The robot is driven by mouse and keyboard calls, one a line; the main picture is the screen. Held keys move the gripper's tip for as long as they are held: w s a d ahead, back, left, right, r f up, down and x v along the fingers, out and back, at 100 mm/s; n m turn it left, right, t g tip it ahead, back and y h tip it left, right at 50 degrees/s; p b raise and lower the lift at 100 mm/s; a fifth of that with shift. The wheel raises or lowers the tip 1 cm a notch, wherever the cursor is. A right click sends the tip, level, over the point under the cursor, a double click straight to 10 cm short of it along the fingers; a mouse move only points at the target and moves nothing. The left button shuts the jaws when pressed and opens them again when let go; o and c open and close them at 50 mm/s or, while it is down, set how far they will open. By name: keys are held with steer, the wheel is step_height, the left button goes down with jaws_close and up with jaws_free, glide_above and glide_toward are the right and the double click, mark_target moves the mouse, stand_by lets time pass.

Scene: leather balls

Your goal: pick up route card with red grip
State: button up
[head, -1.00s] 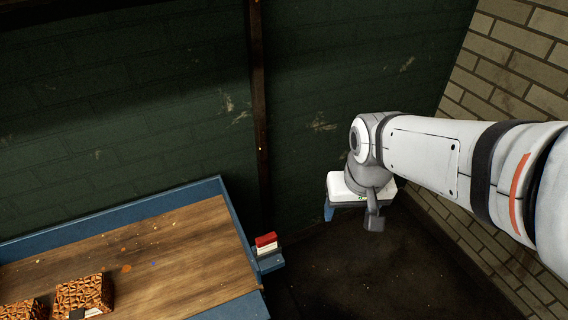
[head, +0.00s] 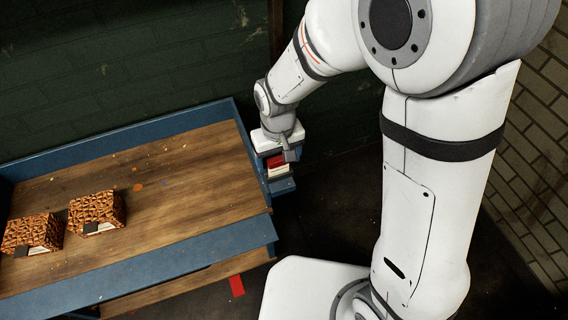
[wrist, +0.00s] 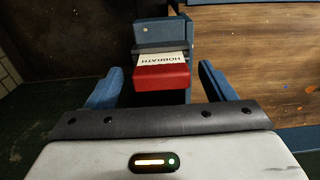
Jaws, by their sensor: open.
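The route card with red grip (head: 278,163) sits in a small blue holder (head: 282,185) at the right end of the workbench. In the wrist view the red grip (wrist: 160,77) faces me, with the white card and its dark printed lettering behind it. My gripper (wrist: 160,69) is open, with one blue finger to the left and one to the right of the red grip. There are gaps on both sides, and I see no contact. In the head view my wrist partly hides the area just above the card.
The wooden workbench (head: 150,190) has a blue rim. Two brown patterned boxes (head: 96,208) with dark-and-white labels stand on its left part. A red patch (head: 236,286) lies on the floor by the bench. A dark green wall is behind, pale bricks at right.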

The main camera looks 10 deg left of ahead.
mark_target(279, 168)
step_height(279, 168, down, 3)
steer(key=shift+r, duration=0.15)
steer(key=shift+c, duration=0.6)
steer(key=c, duration=0.9)
